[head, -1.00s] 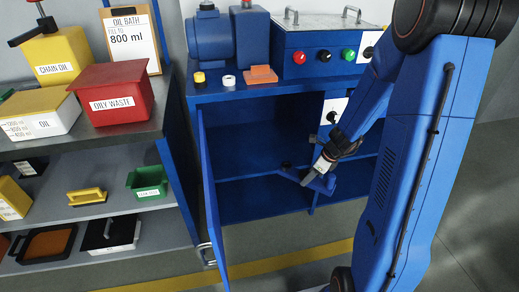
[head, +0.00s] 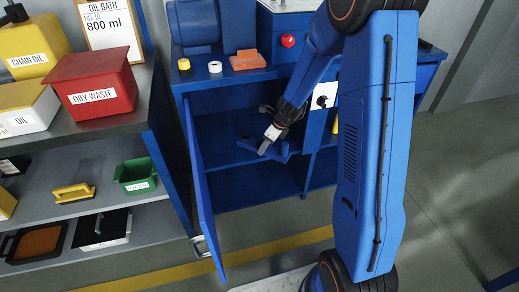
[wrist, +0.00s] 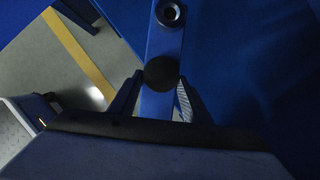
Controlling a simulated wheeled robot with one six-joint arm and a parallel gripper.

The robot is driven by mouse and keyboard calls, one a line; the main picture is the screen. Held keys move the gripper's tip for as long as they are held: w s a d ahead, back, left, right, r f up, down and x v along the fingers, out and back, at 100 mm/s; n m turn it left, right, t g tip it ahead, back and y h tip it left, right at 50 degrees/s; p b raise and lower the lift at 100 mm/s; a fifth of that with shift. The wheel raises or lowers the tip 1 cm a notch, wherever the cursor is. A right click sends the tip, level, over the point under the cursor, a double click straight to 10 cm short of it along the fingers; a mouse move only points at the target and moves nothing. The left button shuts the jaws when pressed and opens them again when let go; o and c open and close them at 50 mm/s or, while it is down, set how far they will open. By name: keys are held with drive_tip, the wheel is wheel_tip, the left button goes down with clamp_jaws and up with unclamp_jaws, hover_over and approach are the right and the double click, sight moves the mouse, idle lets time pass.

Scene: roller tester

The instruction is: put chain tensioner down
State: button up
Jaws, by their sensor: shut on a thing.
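The chain tensioner (head: 280,153) is a blue angled bar in the head view, in front of or inside the open blue cabinet's left bay, near its shelf. In the wrist view the blue bar (wrist: 166,45) runs up between the fingers, with a ringed hole at its far end and a dark round part near the fingertips. My gripper (head: 266,146) is shut on the tensioner; in the wrist view its fingers (wrist: 160,85) lie on both sides of the bar. I cannot tell whether the tensioner touches the shelf.
The blue cabinet (head: 255,190) has a shelf (head: 232,163) and clear space below it. Its open door (head: 203,200) stands at the left. A shelf unit (head: 60,190) with bins is further left. A red OILY WASTE box (head: 95,85) stands on top.

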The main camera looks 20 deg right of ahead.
drive_tip(key=shift+w+a, duration=0.65)
drive_tip(key=shift+w, duration=0.05)
drive_tip(key=shift+x, duration=1.15)
drive_tip(key=shift+w+a+f, duration=0.1)
drive_tip(key=shift+a+f, duration=0.05)
drive_tip(key=shift+f, duration=0.5)
drive_tip(key=shift+f, duration=0.15)
drive_tip(key=o, duration=1.4)
